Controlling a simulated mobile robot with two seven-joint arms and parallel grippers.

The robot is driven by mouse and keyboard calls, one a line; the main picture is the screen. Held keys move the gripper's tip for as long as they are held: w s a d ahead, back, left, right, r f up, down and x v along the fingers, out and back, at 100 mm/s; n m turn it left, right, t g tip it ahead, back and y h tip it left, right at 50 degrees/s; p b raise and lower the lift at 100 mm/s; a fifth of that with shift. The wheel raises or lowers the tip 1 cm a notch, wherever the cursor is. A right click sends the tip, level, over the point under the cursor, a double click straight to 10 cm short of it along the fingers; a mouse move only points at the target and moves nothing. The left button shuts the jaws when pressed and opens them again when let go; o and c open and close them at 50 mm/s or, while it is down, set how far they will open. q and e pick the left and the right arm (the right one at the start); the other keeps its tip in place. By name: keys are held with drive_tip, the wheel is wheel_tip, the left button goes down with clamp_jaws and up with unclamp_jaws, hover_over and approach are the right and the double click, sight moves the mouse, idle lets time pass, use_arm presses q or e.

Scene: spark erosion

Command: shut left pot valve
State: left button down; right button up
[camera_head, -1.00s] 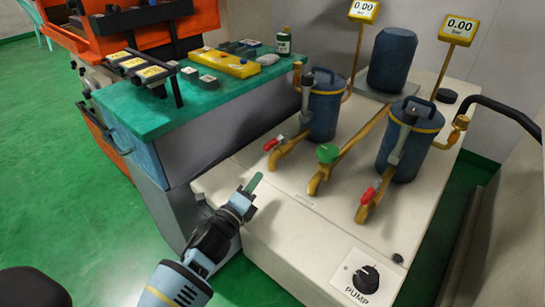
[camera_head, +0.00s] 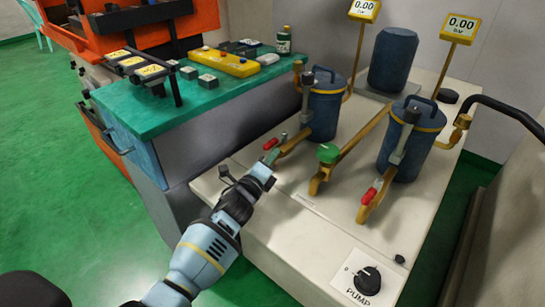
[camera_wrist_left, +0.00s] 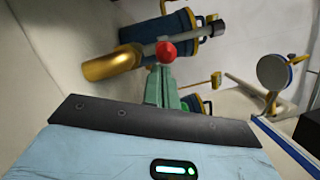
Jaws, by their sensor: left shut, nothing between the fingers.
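In the left wrist view, the red handle end (camera_wrist_left: 167,52) shows just beyond the green fingers (camera_wrist_left: 161,88), with the brass pipe (camera_wrist_left: 112,65) to the left and the blue pot (camera_wrist_left: 190,48) behind. I cannot tell whether the fingers touch the handle. My right gripper is not in view.
The right pot (camera_head: 408,145) has its own red valve handle (camera_head: 369,196). A green-knobbed valve (camera_head: 327,153) sits between the pots. A pump dial (camera_head: 367,280) is at the front. A green-topped bench (camera_head: 200,100) stands left.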

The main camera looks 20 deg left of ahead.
use_arm(q)
drive_tip(key=shift+a+m+h, duration=0.45)
drive_tip(key=shift+m+h, duration=0.05)
drive_tip(key=shift+h, duration=0.2)
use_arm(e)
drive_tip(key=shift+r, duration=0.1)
